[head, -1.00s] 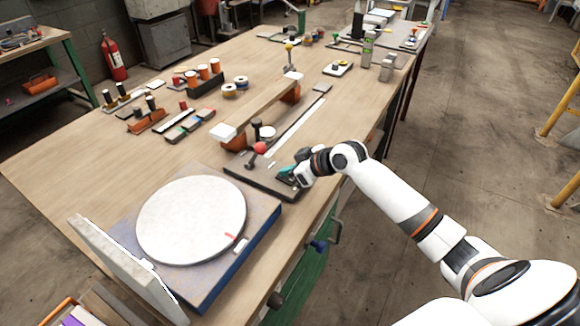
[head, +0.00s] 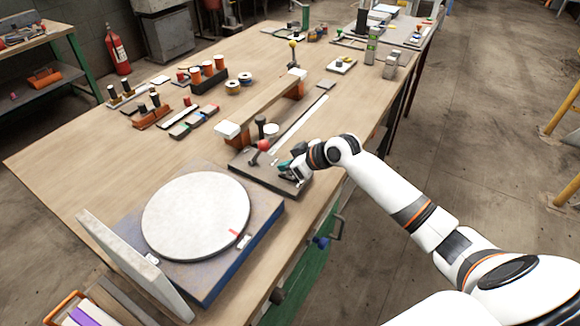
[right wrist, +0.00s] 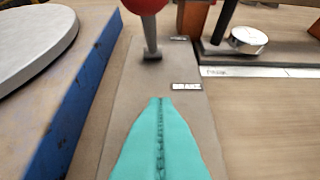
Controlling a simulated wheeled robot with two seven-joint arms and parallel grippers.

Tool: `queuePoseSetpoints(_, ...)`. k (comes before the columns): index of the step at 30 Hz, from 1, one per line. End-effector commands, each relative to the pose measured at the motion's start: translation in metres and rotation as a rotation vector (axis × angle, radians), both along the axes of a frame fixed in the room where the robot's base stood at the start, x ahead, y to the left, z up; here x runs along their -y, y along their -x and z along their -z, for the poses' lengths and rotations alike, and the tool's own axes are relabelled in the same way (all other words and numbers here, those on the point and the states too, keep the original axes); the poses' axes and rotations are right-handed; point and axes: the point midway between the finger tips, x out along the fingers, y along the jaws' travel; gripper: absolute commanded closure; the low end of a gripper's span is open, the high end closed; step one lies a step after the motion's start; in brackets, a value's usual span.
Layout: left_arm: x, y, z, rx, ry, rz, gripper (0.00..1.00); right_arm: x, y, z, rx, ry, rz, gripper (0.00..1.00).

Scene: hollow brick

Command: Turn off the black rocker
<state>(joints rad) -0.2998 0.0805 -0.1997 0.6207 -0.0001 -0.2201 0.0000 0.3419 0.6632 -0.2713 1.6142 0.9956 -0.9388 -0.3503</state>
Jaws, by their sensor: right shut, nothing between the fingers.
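My right gripper (head: 285,165) is low over the right part of a dark plate (head: 247,172) at the bench's right edge. In the right wrist view its teal fingers (right wrist: 160,102) are shut together with nothing between them, pointing along the plate (right wrist: 118,105). A red-ball lever (head: 263,146) stands on the plate just left of the gripper; its ball and stem (right wrist: 150,30) show ahead of the fingertips. A small label (right wrist: 186,86) lies just beyond the tips. I cannot make out the black rocker; the gripper may hide it. My left gripper is not in view.
A round pale disc (head: 196,215) on a blue-sided base stands in front of the plate. A raised wooden bar (head: 262,103) and a black-knobbed lever (head: 260,126) are behind.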

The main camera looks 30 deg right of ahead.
Motion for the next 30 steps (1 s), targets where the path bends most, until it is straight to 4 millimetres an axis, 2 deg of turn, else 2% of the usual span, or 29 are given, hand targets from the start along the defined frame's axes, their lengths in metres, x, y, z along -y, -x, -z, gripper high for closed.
queuePoseSetpoints(10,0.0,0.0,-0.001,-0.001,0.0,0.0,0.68,-0.001,-0.001,-0.001,0.0,0.0,0.0,1.0)
queuePoseSetpoints(14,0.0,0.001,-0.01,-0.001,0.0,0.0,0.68,-0.002,-0.002,-0.01,0.001,0.0,0.001,1.0)
queuePoseSetpoints(22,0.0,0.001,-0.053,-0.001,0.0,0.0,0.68,-0.011,-0.006,-0.05,0.001,0.0,0.004,1.0)
queuePoseSetpoints(24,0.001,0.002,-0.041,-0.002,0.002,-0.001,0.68,-0.003,0.004,-0.054,0.003,0.006,0.005,1.0)
queuePoseSetpoints(30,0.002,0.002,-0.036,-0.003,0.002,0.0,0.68,0.01,0.028,-0.089,0.002,0.005,0.005,1.0)
